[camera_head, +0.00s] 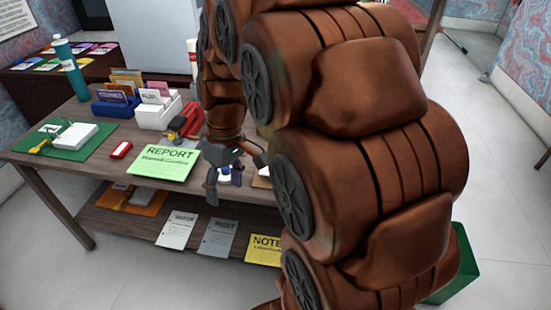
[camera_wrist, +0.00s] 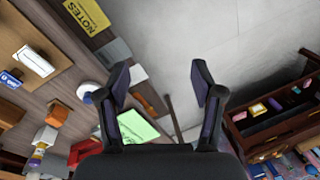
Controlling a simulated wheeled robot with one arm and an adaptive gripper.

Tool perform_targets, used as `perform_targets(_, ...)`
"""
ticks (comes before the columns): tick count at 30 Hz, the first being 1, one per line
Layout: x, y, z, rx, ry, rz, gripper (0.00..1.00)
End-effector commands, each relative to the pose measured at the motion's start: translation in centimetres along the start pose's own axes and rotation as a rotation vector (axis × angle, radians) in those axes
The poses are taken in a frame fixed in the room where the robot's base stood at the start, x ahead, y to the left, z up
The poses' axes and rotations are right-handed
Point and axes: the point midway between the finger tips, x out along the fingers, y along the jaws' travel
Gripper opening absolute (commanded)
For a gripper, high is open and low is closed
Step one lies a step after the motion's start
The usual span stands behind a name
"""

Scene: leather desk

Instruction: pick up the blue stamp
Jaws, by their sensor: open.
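A small blue and white object (camera_head: 224,173), which looks like the blue stamp, is at the desk's front edge in the head view, partly hidden behind my gripper (camera_head: 222,184). In the wrist view a white piece with a blue edge (camera_wrist: 87,92) lies just left of the left finger; it may be the same stamp, but I cannot tell for sure. My gripper (camera_wrist: 161,82) is open, with nothing between its fingers. In the wrist view the desk's front edge and the floor show beyond the fingers.
A green report sheet (camera_head: 163,163) lies left of my gripper on the desk. Red items (camera_head: 178,126), a white card box (camera_head: 157,112) and a blue tray (camera_head: 117,107) stand behind. A lower shelf (camera_head: 143,225) holds papers. My arm hides the desk's right side.

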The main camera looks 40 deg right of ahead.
Motion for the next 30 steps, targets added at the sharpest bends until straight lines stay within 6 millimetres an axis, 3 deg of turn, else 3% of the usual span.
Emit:
perform_targets(3, 0.6, 4.6, -2.5, -0.045, 0.049, -0.017, 0.67)
perform_targets(9, 0.7, 12.7, -5.3, -0.147, 0.141, -0.020, 0.67)
perform_targets(14, 1.4, 19.9, -6.1, -0.232, 0.213, -0.006, 0.67)
perform_targets(21, 2.3, 29.9, -5.2, -0.352, 0.307, 0.050, 0.67)
perform_targets(25, 2.5, 33.2, -4.4, -0.397, 0.336, 0.079, 0.67)
perform_targets(30, 2.9, 35.0, -3.9, -0.426, 0.350, 0.094, 0.67)
